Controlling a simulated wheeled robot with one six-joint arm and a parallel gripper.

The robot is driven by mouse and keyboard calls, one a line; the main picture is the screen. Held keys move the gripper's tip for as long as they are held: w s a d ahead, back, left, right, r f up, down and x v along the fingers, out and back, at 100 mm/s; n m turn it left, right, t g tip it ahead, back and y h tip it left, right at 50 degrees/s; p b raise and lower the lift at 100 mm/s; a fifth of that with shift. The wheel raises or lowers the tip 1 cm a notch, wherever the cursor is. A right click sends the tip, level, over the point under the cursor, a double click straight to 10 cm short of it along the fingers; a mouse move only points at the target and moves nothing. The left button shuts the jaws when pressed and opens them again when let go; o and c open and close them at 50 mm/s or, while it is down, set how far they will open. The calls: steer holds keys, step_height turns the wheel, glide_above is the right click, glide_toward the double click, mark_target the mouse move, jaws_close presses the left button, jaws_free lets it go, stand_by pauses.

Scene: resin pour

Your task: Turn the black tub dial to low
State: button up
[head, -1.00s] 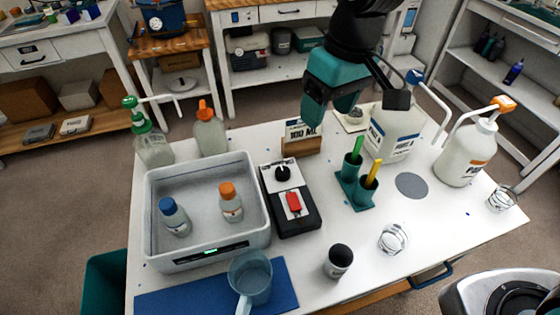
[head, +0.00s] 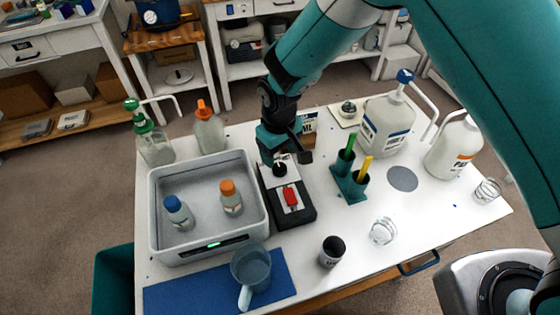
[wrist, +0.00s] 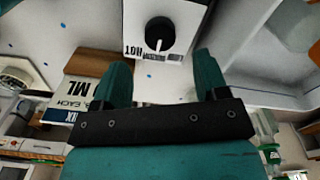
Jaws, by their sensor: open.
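The black tub dial (head: 280,170) is a round knob on a white plate at the back end of a black control box (head: 302,217), just right of the tub. In the wrist view the dial (wrist: 160,33) shows a white pointer line toward my gripper, with partly legible lettering beside it. My gripper (head: 284,153) is open and empty, above and just behind the dial. In the wrist view its fingertips (wrist: 162,75) stand apart, with the dial beyond the gap between them, not touched.
The grey tub (head: 209,249) holds two capped bottles. A red switch (head: 291,197) sits on the box's front half. A wooden block with a sign (head: 309,130) stands close behind my gripper. A teal holder (head: 350,184) with green and yellow sticks is to the right.

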mark_target(280, 167)
step_height(280, 167, down, 6)
steer(key=shift+r+p, duration=0.1)
steer(key=shift+p, duration=0.4)
steer(key=c, duration=0.9)
steer(key=shift+n+b, duration=0.35)
steer(key=shift+n, duration=0.05)
steer(key=n+b, duration=0.2)
steer(key=n, duration=0.2)
steer(key=shift+n, duration=0.3)
steer(key=shift+n+b, duration=1)
steer(key=shift+n, duration=1.2)
